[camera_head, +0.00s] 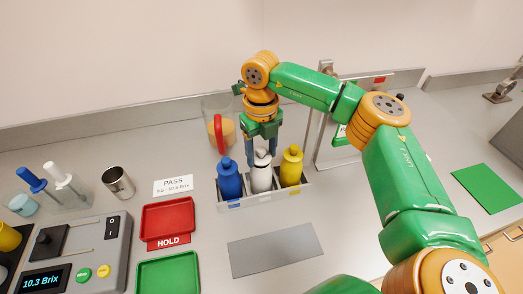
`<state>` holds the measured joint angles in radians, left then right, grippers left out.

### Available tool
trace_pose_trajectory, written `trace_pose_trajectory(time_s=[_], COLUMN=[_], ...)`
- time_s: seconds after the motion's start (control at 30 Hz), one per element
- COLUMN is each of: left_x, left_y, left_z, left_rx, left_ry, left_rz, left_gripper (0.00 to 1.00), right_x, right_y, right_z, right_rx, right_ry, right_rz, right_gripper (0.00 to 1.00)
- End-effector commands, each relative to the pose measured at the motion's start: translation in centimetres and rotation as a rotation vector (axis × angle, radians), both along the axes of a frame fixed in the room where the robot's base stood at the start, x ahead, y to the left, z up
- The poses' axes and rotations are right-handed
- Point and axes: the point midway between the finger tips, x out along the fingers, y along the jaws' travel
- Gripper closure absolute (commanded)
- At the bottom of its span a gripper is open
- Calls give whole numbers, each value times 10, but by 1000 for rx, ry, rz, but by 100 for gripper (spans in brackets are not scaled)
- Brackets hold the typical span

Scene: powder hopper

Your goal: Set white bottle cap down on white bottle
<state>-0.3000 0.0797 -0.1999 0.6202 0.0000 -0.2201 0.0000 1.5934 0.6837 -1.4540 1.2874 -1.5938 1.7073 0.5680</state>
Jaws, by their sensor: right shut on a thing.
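The white bottle (262,180) stands upright in the middle of a rack (303,193), between a blue bottle (229,182) and a yellow bottle (291,168). My right gripper (263,152) points down over the white bottle, with its fingers at the bottle's top. It is shut on the white bottle cap (262,155), which is partly hidden between the fingers. I cannot tell whether the cap touches the bottle's neck or is just above it. My left gripper is not in view.
A clear jug with a red handle (218,133) stands behind the rack. A metal cup (118,182), a red tray (168,217) and a green tray (168,272) are to the left. A grey plate (275,250) lies in front.

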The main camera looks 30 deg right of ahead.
Motion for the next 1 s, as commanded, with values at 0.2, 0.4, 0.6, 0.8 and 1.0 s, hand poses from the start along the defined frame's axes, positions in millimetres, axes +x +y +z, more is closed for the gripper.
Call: trace_pose_trajectory(time_s=[0.2, 0.4, 0.6, 0.8, 1.0], left_x=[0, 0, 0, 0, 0], left_y=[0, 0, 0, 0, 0], left_z=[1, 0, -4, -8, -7], left_rx=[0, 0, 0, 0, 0], left_ry=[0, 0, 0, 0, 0], left_rz=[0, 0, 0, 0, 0], left_gripper=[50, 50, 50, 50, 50], right_x=[0, 0, -1, 0, 0], right_y=[0, 0, 1, 1, 1], right_z=[0, -1, -6, -11, -11], right_rx=[0, 0, 0, 0, 0], right_ry=[0, 0, 0, 0, 0], right_rz=[0, 0, 1, 1, 1], right_gripper=[92, 92, 92, 92, 92])
